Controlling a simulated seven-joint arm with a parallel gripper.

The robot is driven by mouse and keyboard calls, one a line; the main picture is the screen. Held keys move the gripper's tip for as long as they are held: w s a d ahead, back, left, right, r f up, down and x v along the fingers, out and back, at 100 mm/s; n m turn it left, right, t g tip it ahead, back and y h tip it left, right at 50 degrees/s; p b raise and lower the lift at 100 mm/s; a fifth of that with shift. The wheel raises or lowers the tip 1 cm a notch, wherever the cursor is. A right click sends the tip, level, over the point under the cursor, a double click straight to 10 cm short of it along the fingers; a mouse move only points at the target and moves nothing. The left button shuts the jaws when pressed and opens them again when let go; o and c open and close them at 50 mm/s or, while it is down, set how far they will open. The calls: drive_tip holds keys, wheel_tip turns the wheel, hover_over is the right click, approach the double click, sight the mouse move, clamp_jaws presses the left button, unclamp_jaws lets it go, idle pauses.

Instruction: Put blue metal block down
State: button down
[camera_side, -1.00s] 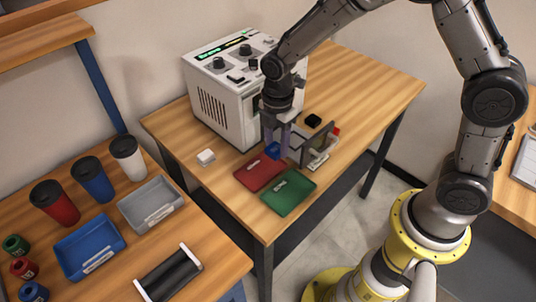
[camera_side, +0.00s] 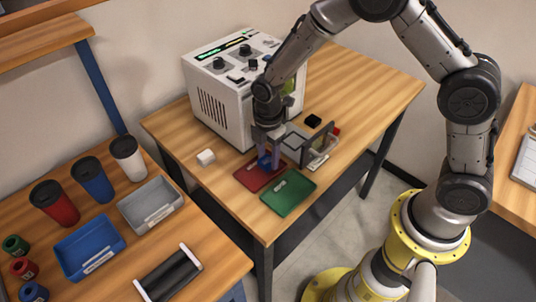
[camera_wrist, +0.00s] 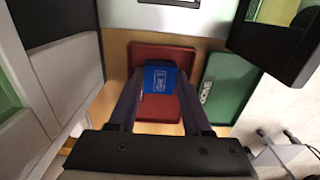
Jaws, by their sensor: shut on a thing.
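The blue metal block (camera_side: 265,162) is between the fingers of my gripper (camera_side: 268,160), which is shut on it. I cannot tell whether the block touches the mat. The green mat (camera_side: 289,193) lies beside the red one, empty.
A white block (camera_side: 206,157) and a black block (camera_side: 313,121) lie on the wooden table. Cups and trays, including a grey tray (camera_side: 165,213), stand on the left table.

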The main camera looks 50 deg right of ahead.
sight(268, 159)
drive_tip(key=c, duration=0.6)
unclamp_jaws()
drive_tip(key=shift+r, duration=0.1)
wheel_tip(268, 159, up, 12)
drive_tip(key=shift+r, duration=0.15)
drive_tip(key=s+d+r+m+t, duration=0.2)
drive_tip(key=s+d+r+m, duration=0.2)
drive_tip(key=s+r+m, duration=0.3)
drive_tip(key=s+d+r+m+t, duration=0.25)
drive_tip(key=s+r+m, duration=0.3)
drive_tip(key=s, duration=0.35)
drive_tip(key=s+d+m+t, duration=0.1)
drive_tip(key=s+d+m, duration=0.1)
drive_tip(key=s+m, duration=0.3)
drive_tip(key=s, duration=0.3)
drive_tip(key=shift+d+m, duration=0.1)
drive_tip(key=shift+m, duration=0.15)
